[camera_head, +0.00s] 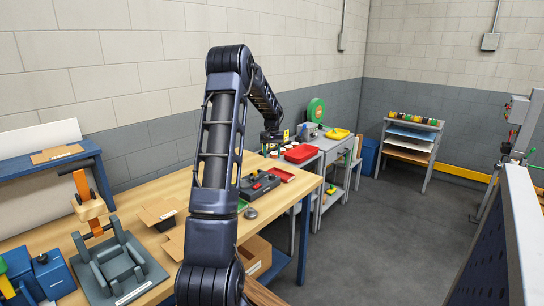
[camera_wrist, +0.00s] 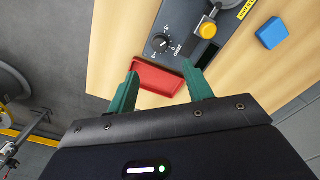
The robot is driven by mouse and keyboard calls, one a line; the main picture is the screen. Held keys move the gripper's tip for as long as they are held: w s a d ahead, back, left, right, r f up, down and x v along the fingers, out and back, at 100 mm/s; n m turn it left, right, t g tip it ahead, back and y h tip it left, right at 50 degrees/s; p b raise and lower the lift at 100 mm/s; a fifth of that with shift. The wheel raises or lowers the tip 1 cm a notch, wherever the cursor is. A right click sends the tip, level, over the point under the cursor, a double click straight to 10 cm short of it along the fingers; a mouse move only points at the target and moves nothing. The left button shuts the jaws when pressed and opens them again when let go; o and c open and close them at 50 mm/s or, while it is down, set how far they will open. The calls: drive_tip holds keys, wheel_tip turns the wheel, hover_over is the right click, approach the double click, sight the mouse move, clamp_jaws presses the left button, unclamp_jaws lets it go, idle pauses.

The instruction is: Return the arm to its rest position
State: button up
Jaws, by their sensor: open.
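My arm rises from the bottom of the head view, bends at the top and reaches down to the right. My gripper (camera_head: 272,138) is at its far end, above the back part of the wooden workbench (camera_head: 205,213). In the wrist view my gripper (camera_wrist: 158,80) has its two green fingers spread, with nothing held between them. A red tray (camera_wrist: 160,73) lies on the bench beyond the fingertips. The gap between fingers and bench is hard to judge.
Cardboard pieces (camera_head: 158,212) and a grey fixture (camera_head: 112,265) occupy the near bench. Open floor (camera_head: 370,240) is at right.

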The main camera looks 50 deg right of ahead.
idle(0.4)
drive_tip(key=w+a+r+n+t, duration=0.15)
drive_tip(key=a+r, duration=0.45)
drive_tip(key=a, duration=0.6)
drive_tip(key=w+a+r+n, duration=0.25)
drive_tip(key=a+r, duration=0.25)
drive_tip(key=a, duration=0.7)
drive_tip(key=w+a+r+n+t, duration=0.1)
drive_tip(key=w+a+r, duration=0.35)
drive_tip(key=a, duration=0.75)
drive_tip(key=s+a+n+t, duration=0.1)
drive_tip(key=s+a+n, duration=0.1)
drive_tip(key=s+a, duration=0.8)
drive_tip(key=s+a+n+t, duration=0.1)
drive_tip(key=s+a+n, duration=0.2)
drive_tip(key=s+a, duration=0.8)
drive_tip(key=a, duration=0.8)
drive_tip(key=shift+a+f, duration=0.15)
drive_tip(key=shift+a, duration=0.15)
drive_tip(key=shift+c, duration=0.3)
